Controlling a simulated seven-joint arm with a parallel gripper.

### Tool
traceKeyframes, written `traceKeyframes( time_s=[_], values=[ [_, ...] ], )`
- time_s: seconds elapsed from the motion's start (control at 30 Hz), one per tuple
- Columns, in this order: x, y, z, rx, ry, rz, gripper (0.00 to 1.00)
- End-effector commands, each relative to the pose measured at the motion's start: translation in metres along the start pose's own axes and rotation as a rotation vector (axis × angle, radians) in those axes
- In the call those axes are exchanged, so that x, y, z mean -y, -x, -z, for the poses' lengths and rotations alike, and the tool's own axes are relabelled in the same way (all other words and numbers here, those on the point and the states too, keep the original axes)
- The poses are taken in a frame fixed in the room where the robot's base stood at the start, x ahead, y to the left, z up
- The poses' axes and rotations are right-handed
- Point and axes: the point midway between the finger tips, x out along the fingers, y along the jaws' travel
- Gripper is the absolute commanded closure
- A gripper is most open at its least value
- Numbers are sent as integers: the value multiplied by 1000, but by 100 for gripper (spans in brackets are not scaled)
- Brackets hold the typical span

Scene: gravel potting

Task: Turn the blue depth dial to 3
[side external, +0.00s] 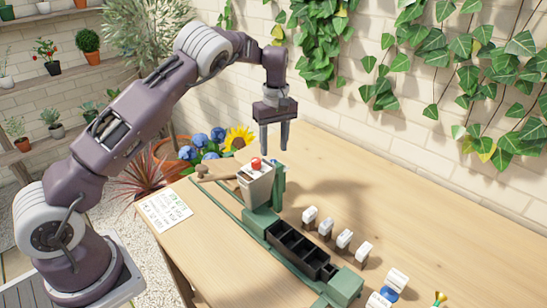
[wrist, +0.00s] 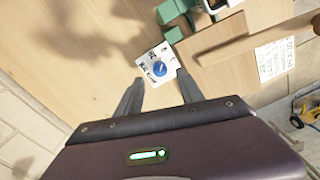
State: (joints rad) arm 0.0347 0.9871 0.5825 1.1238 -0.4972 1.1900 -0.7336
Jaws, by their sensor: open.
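The markings and the dial's setting are too small to read. My gripper (side external: 275,149) is open and empty, pointing down above the table behind the hopper. In the wrist view its two fingertips (wrist: 160,78) appear on either side of the dial, apart from it.
A grey hopper (side external: 254,186) with a red knob stands on a green machine, close below my gripper. A wooden handle (side external: 219,175) sticks out left. A black tray (side external: 298,246) and several white-topped blocks (side external: 344,238) lie toward the front. The table's back right is clear.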

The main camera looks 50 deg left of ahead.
Motion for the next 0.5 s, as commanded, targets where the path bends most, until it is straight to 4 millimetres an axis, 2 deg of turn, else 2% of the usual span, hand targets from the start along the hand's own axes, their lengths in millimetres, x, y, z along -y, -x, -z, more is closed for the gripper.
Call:
traceKeyframes(
  time_s=[0.1,0.2,0.5],
  values=[
    [1,-24,-1,2,-2,3,55],
    [0,-38,-1,2,-1,1,55],
    [0,-46,0,0,-4,-1,55]
  ],
)
